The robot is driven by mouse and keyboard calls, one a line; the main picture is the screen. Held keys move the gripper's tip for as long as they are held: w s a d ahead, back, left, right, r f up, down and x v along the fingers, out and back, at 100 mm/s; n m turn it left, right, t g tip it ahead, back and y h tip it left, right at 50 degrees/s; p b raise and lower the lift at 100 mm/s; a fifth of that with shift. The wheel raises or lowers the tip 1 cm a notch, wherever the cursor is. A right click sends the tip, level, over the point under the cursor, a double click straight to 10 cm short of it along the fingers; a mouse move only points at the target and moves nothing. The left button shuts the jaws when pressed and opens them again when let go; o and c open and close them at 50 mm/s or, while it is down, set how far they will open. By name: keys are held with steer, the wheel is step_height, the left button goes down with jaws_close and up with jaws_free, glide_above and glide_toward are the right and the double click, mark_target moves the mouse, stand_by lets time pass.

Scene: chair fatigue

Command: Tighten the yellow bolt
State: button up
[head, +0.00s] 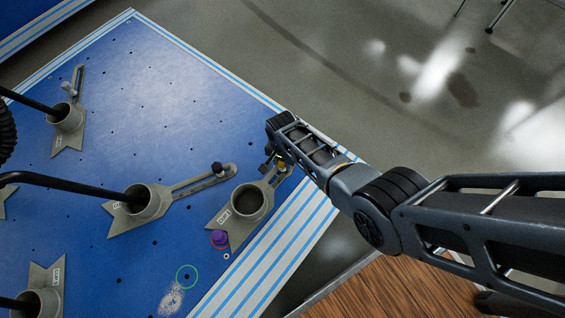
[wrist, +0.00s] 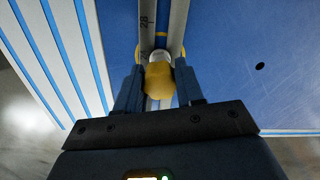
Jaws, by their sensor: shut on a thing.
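The yellow bolt (wrist: 160,84) is between the two fingers of my gripper (wrist: 160,95) in the wrist view. The fingers are shut on its yellow head. The bolt sits at the slotted arm (wrist: 149,20) of a grey clamp. In the head view my gripper (head: 274,161) is at the outer end of the slotted arm of the grey clamp (head: 247,203) near the table's striped edge. Only a small patch of the yellow bolt (head: 281,163) shows there, and the rest is hidden by the gripper.
Other grey clamps (head: 145,203) with black rods stand to the left. A wooden surface (head: 385,290) lies at the lower right.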

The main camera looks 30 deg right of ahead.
stand_by(0.3)
steer(key=m, duration=0.4)
steer(key=o, duration=1)
steer(key=shift+o, duration=0.2)
steer(key=n, duration=0.3)
steer(key=shift+n, duration=0.4)
